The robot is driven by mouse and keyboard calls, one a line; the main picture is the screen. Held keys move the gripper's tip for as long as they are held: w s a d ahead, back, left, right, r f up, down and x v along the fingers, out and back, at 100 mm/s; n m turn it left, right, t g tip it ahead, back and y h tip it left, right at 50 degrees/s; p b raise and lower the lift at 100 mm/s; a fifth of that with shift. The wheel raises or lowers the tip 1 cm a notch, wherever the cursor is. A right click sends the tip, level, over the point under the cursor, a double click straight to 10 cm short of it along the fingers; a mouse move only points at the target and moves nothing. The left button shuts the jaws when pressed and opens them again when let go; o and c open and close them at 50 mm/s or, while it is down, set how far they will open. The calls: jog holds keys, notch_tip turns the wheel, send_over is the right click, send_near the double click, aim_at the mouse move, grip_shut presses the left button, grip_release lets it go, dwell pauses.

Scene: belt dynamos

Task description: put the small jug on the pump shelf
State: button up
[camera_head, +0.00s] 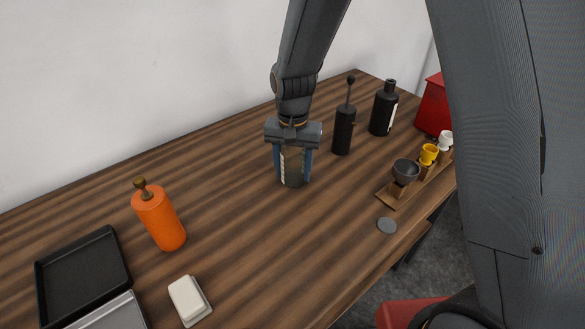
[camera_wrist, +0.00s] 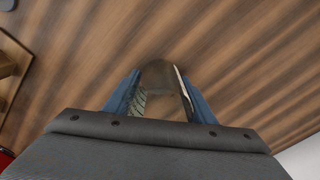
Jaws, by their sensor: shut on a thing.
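My gripper (camera_head: 292,178) has its blue fingers shut on a small see-through, greyish vessel with pale scale marks, which looks like the small jug (camera_head: 292,169). The jug is upright between the fingers, over the middle of the wooden table. I cannot tell whether its base touches the wood. In the wrist view the jug (camera_wrist: 160,78) sits between both fingers, its near part hidden by the gripper body. No shelf is plainly recognisable; a low wooden stand (camera_head: 390,198) at the right holds a grey cup (camera_head: 405,171), a yellow cup (camera_head: 429,153) and a white one (camera_head: 445,139).
A black grinder-like cylinder with a knob (camera_head: 343,130) and a black bottle (camera_head: 383,110) stand behind right. A grey disc (camera_head: 387,226) lies near the edge. An orange mill (camera_head: 158,220), white butter-like block (camera_head: 187,298) and black tray (camera_head: 83,276) are left. A red box (camera_head: 432,105) stands far right.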

jog(key=shift+f, duration=0.15)
jog(key=o, duration=1.2)
